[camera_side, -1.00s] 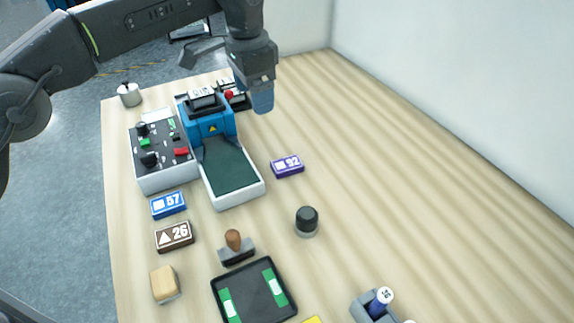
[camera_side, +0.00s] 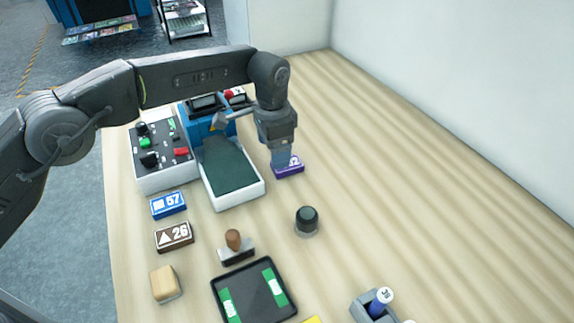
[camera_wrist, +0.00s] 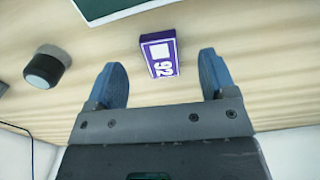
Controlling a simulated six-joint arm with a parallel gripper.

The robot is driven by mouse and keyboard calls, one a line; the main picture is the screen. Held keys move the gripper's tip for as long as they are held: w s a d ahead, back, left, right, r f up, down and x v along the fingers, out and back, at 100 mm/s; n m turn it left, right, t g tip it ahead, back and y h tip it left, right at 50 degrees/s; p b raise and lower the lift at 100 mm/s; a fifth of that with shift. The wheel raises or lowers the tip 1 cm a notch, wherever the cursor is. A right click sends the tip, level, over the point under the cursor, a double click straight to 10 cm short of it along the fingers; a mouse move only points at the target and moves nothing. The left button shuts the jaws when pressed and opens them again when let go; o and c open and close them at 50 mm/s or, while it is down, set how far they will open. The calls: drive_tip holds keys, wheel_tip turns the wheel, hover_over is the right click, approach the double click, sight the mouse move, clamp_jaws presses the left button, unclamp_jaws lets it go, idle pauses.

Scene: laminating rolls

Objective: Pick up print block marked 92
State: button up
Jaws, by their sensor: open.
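The print block marked 92 (camera_side: 289,171) is a small purple block with a white square and number. It lies on the wooden table to the right of the green-topped machine bed. My gripper (camera_side: 282,158) is above it in the side view and hides part of its top. In the wrist view the block (camera_wrist: 159,54) lies beyond and between the two blue fingers (camera_wrist: 163,80), nearer the right one. The fingers are apart with nothing between them. I cannot tell the exact height of the fingers above the block.
The machine bed (camera_side: 231,168) stands close on the block's left. A dark round knob-like object (camera_side: 307,219) stands in front. Blocks marked 57 (camera_side: 168,205) and 26 (camera_side: 174,236), a stamp (camera_side: 235,247) and a black tray (camera_side: 252,296) lie farther forward. The table to the right is clear.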

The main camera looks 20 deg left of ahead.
sight(296, 166)
drive_tip(key=f, duration=0.5)
drive_tip(key=shift+s, duration=0.2)
drive_tip(key=c, duration=1)
